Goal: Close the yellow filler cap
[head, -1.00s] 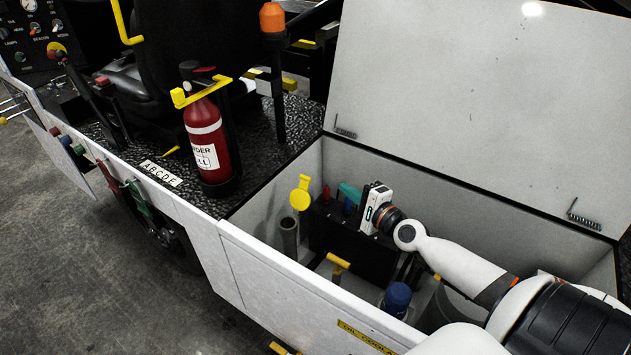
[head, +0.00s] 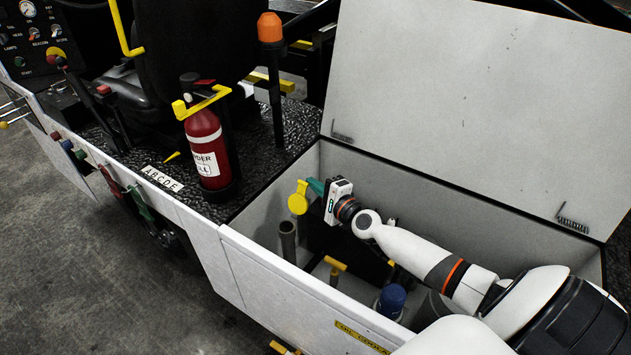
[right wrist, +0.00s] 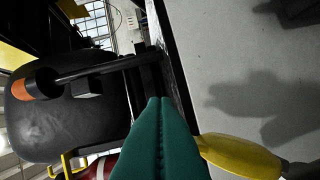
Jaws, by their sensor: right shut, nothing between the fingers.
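The yellow filler cap (head: 298,198) stands flipped up above the open top of the dark filler pipe (head: 288,241), inside the compartment near its left end. My right gripper (head: 315,186) has green fingers pressed together and empty. Its tips are just right of the cap's upper part in the head view. In the right wrist view the shut fingers (right wrist: 160,140) fill the lower middle, and the yellow cap (right wrist: 240,156) lies right beside them. I cannot tell whether they touch. My left gripper is not in view.
The compartment's white lid (head: 470,110) stands open behind my right arm. A yellow-handled dipstick (head: 335,264) and a blue cap (head: 392,298) are below the arm. A red fire extinguisher (head: 207,150) stands on the deck to the left.

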